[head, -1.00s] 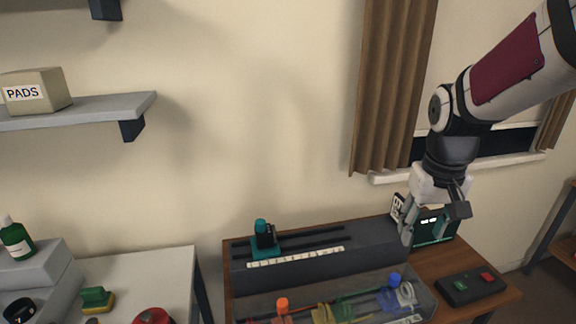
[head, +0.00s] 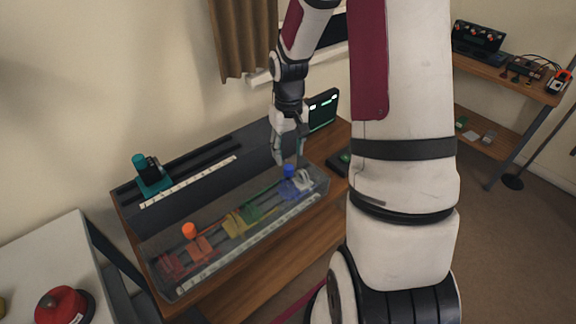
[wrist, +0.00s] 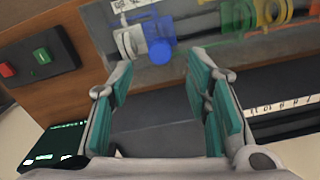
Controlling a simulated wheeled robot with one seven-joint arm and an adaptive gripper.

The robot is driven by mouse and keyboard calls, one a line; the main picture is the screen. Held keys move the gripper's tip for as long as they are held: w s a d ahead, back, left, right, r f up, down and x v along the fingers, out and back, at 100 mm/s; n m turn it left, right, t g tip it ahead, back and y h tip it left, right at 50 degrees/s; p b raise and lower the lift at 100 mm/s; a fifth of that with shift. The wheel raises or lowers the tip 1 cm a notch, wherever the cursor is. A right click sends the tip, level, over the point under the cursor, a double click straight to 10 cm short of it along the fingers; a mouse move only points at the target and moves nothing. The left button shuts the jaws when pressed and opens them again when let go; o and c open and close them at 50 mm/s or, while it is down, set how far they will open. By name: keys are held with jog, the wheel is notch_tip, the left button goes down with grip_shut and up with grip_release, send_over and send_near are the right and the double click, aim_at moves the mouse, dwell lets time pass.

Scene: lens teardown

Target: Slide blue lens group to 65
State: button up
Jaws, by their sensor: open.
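The blue lens group (head: 289,186) sits at the right end of the clear-covered rail box (head: 170,294), with a blue knob (head: 289,171) on top. In the wrist view its blue knob (wrist: 159,51) shows just beyond my fingertips. My gripper (head: 288,158) is above and just behind the blue knob. In the wrist view my gripper (wrist: 157,75) is open, with its teal finger pads apart and nothing between them. A scale strip (head: 250,244) runs along the front of the box, but its numbers are too small to read.
Green (head: 262,205), yellow (head: 235,223) and orange-knobbed (head: 190,231) groups sit further left on the rail. A teal device (head: 150,174) stands on the dark back rail. A screen (head: 322,110) and button box (head: 341,162) are at right. My arm hides part of the table.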

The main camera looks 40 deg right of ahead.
aim_at(289, 167)
notch_tip(289, 167, down, 6)
jog(key=shift+f, duration=0.25)
grip_shut()
